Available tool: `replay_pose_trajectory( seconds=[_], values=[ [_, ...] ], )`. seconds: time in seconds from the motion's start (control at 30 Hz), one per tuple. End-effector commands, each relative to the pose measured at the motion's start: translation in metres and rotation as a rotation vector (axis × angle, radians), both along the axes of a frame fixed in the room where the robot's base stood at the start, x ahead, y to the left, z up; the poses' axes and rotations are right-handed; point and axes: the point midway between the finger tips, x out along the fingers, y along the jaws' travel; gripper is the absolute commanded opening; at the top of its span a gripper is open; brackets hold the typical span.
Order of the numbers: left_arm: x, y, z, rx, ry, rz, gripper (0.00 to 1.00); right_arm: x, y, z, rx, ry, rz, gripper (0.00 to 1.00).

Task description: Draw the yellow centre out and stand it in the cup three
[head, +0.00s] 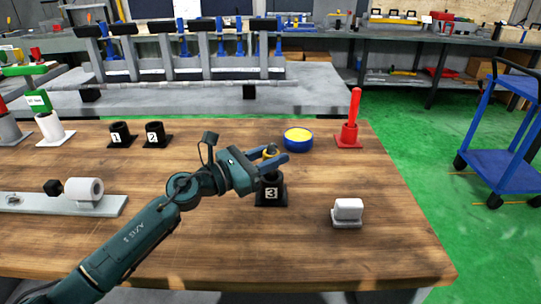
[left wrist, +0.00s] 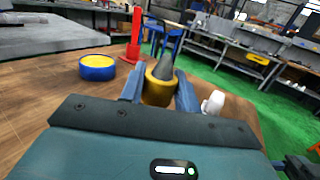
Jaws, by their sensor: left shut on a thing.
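My left gripper (head: 272,153) has its blue fingers closed on the yellow centre (head: 271,154), right above cup three. In the left wrist view the yellow centre (left wrist: 157,88) sits between the two fingertips (left wrist: 158,90), with its dark grey cone tip pointing up. Cup three (head: 271,192) is a black cup on a square base with a white 3 on its front. The gripper and the centre cover its mouth, so I cannot tell whether the centre's lower end is inside it. My right gripper is not in view.
A blue tub with a yellow top (head: 298,139) stands just behind the gripper. A red rod in a red holder (head: 348,134) is at the back right, and a white block (head: 347,210) at the front right. Cups one (head: 121,135) and two (head: 156,135) stand left. A grey rail (head: 60,203) lies at the left.

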Motion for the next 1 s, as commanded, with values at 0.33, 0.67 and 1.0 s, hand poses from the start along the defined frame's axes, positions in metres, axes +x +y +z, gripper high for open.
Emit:
replay_pose_trajectory(
  seconds=[0.33, 0.67, 1.0],
  values=[
    [0.0, 0.0, -0.008, -0.003, -0.003, 0.0, 0.0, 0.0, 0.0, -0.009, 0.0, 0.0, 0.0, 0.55],
    [0.0, 0.0, -0.016, -0.003, -0.003, 0.0, 0.0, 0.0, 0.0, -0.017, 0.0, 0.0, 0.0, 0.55],
    [0.0, 0.0, -0.024, -0.003, -0.003, 0.0, 0.0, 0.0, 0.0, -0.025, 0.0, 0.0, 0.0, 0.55]
  ],
)
